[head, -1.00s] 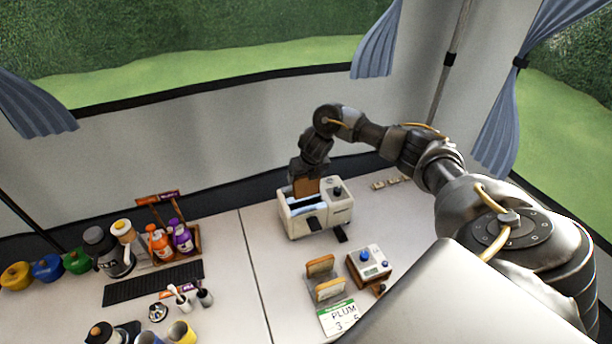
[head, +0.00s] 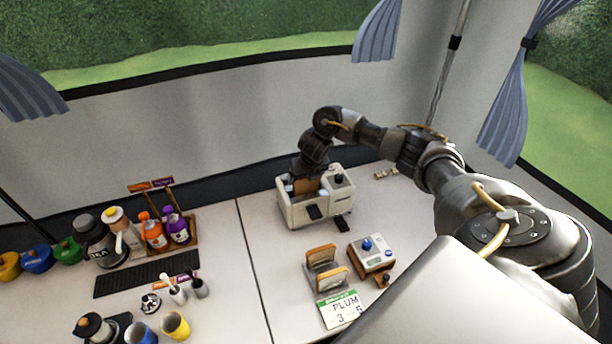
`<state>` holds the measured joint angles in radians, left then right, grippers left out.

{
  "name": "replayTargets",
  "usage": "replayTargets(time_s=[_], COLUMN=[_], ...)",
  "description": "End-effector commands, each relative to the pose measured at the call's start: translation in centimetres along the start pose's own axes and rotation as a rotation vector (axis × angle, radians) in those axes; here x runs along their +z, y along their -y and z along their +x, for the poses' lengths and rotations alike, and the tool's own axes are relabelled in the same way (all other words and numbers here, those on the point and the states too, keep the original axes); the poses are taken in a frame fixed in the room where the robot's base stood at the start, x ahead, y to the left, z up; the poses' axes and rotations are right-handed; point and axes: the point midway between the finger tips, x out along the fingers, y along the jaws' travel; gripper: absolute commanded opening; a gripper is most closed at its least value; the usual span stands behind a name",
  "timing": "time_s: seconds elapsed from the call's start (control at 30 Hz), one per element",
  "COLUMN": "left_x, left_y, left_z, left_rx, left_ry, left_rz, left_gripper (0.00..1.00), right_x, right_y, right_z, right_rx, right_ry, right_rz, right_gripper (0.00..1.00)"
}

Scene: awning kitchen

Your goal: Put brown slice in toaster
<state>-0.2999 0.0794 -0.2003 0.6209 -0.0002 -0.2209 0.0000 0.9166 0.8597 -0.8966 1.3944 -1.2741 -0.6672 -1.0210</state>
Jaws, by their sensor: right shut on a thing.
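A cream toaster (head: 295,216) with dark levers on its front stands toward the back of the white counter. My right gripper (head: 307,178) is above the toaster slots, pointing down, shut on a brown slice (head: 305,186). The slice is upright at the slots, and its lower part looks hidden by the toaster; how deep it sits I cannot tell. My left gripper is not in view.
Bottles (head: 153,233), pots and cups fill the left. Counter between is clear.

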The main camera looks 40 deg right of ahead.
Motion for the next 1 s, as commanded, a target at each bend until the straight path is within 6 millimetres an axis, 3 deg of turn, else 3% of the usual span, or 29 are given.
replayTargets(time_s=[0.27,0.3,0.4,0.77,1.0], left_x=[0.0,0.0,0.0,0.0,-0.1], left_y=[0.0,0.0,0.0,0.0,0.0], left_z=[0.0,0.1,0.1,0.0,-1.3], left_rx=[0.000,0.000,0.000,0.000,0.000], left_ry=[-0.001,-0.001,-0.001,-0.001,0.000], left_rz=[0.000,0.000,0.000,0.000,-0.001], left_gripper=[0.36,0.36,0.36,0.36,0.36], right_x=[0.0,0.0,0.0,0.0,0.6], right_y=[0.0,0.0,0.0,0.0,0.0], right_z=[0.1,0.1,0.1,0.0,-1.4], right_rx=[0.000,0.000,0.000,0.000,0.000], right_ry=[0.000,0.000,0.000,0.000,0.000], right_rz=[0.000,0.000,0.000,0.000,-0.001], right_gripper=[0.70,0.88,1.00,1.00,1.00])
